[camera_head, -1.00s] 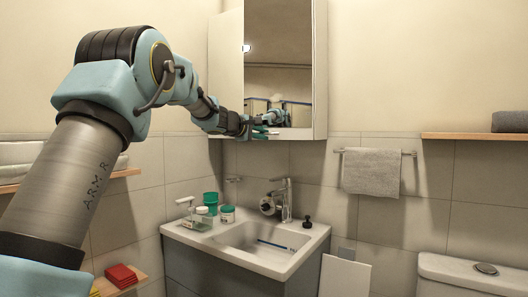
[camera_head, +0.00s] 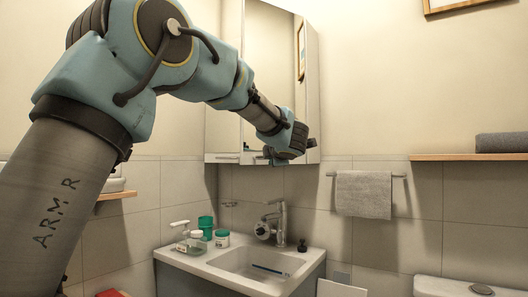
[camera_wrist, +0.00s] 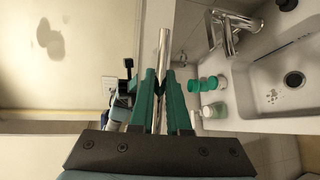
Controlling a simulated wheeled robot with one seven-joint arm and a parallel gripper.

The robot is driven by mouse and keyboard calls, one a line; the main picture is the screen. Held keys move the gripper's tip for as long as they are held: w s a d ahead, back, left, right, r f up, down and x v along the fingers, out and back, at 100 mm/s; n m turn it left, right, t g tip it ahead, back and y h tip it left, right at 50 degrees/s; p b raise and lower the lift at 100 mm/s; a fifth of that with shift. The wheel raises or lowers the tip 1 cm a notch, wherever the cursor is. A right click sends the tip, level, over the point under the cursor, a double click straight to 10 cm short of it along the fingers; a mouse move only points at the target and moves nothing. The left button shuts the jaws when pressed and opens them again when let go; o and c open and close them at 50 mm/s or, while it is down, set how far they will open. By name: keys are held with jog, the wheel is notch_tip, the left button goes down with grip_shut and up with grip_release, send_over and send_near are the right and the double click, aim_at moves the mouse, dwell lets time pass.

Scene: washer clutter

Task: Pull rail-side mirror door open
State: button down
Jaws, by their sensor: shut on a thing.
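The mirror cabinet hangs on the wall above the basin in the head view. Its right mirror door (camera_head: 265,85) is on the side toward the towel rail, and its lower part is partly hidden by my arm. My gripper (camera_head: 290,152) is at the bottom of this door. In the wrist view, the green fingers of my gripper (camera_wrist: 161,80) are shut on a straight metal bar handle (camera_wrist: 163,48) that runs between them. How far the door stands from the cabinet is hard to tell.
Below is the basin (camera_head: 215,262) with a tap (camera_head: 281,222), a green cup (camera_head: 206,226) and small bottles on its left rim. A grey towel (camera_head: 363,194) hangs on a rail to the right. A wooden shelf (camera_head: 470,157) is further right.

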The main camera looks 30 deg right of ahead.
jog(key=shift+s+d+n+t+y+p, duration=0.15)
jog(key=shift+s+d+n+y+p, duration=0.2)
jog(key=shift+s+n+y+p, duration=0.25)
jog(key=shift+s+d+n+t+y+p, duration=0.1)
jog(key=shift+s+d+n+y+p, duration=0.25)
jog(key=shift+s+y, duration=0.4)
jog(key=shift+s+d+n+t+y+p, duration=0.15)
jog(key=shift+s+d+n+y+p, duration=0.25)
jog(key=shift+s, duration=0.45)
jog(key=c, duration=0.9)
grip_release()
jog(key=shift+a, duration=0.1)
jog(key=shift+y, duration=0.25)
jog(key=s, duration=0.3)
jog(key=s+r+b, duration=0.1)
jog(key=s, duration=0.3)
jog(key=s+a+r+b, duration=0.1)
jog(key=s, duration=0.2)
jog(key=shift+s, duration=0.25)
